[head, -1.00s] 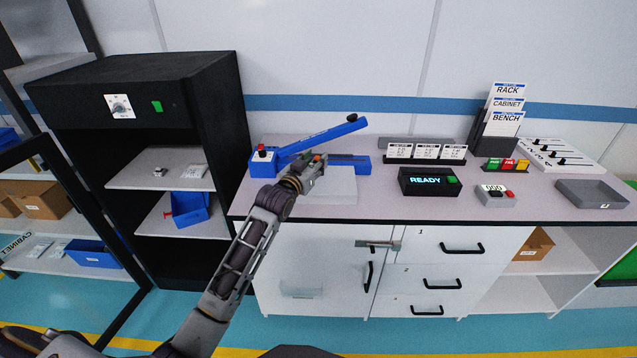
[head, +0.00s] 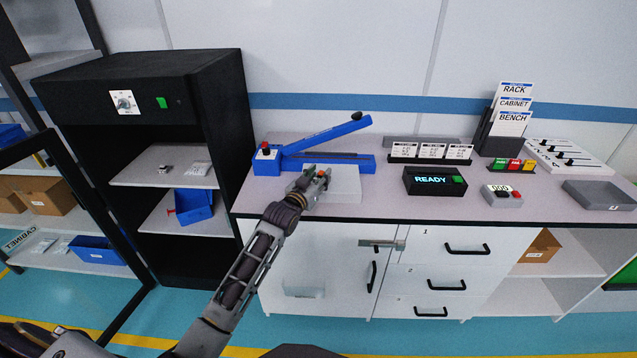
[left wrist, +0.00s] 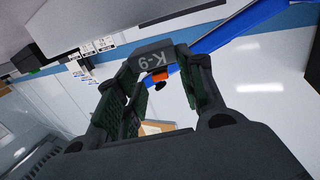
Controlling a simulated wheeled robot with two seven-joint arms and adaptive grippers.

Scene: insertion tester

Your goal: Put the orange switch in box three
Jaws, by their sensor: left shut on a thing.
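My left gripper (head: 318,180) is shut on a small part with an orange piece (head: 322,173), at the white plate on the bench, in front of the blue sealer. The left wrist view shows a dark grey body marked K-9 (left wrist: 162,58) between the fingers, with an orange piece (left wrist: 160,75) below it; this looks like the orange switch. I cannot tell whether it touches the plate. Cardboard boxes stand on the left rack (head: 42,194) and under the bench at right (head: 538,247); their labels are too small to read. My right gripper is not in view.
The blue sealer (head: 312,140) has its arm raised behind my gripper. A READY display (head: 433,181), card holders (head: 431,151), a counter (head: 502,195) and a grey tray (head: 598,195) stand to the right. A black cabinet (head: 225,150) stands left of the bench.

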